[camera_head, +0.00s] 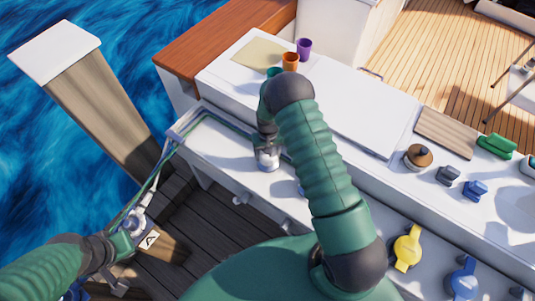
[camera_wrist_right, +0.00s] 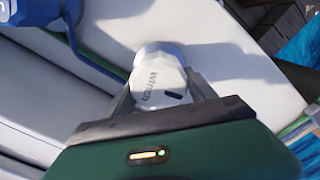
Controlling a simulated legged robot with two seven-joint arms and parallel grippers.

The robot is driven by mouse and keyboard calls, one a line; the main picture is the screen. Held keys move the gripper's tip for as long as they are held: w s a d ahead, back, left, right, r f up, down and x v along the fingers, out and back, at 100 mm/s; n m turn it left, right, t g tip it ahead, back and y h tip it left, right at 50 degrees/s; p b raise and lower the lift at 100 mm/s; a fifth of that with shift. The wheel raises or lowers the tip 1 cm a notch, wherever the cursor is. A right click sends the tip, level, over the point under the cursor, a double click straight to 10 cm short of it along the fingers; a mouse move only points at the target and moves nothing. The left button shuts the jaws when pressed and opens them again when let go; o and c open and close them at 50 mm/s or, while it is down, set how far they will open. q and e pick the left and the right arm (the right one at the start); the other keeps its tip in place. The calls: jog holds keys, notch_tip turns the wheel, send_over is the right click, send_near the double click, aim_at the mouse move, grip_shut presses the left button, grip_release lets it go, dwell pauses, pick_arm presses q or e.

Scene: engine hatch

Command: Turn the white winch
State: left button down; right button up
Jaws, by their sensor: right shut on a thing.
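The white winch (camera_wrist_right: 158,78), a faceted white knob marked "Winch" with a small dark slot, stands between the two fingers of my right gripper (camera_wrist_right: 163,92) in the right wrist view. The fingers are shut on its sides. In the head view the winch (camera_head: 267,161) is on the white ledge, and my right gripper (camera_head: 267,147) comes down onto it from above, partly hiding it. My left gripper (camera_head: 113,277) is at the lower left, beside a post with a metal fitting; its fingers are too small and overlapped to read.
A green rope (camera_head: 190,145) runs along the ledge toward the fitting on the wooden post. Purple (camera_head: 304,47) and orange (camera_head: 290,61) cups stand on the white deck box. A brown-topped knob (camera_head: 418,156), yellow valve (camera_head: 407,248) and blue valve (camera_head: 464,280) are at right.

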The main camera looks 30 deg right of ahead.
jog(key=shift+m, duration=0.3)
jog(key=o, duration=1.4)
notch_tip(320, 180, up, 17)
jog(key=shift+f, duration=0.15)
jog(key=s+a+r+n+t, duration=0.1)
jog(key=s+a+r, duration=0.1)
jog(key=s, duration=0.3)
jog(key=s+a+r+n, duration=0.2)
jog(key=s+a, duration=0.3)
jog(key=s+a+r+n+t, duration=0.1)
jog(key=s+a+r, duration=0.2)
jog(key=s, duration=0.3)
jog(key=shift+s+a+n+t, duration=0.1)
jog(key=shift+a+n+t, duration=0.2)
jog(key=shift+a, duration=0.3)
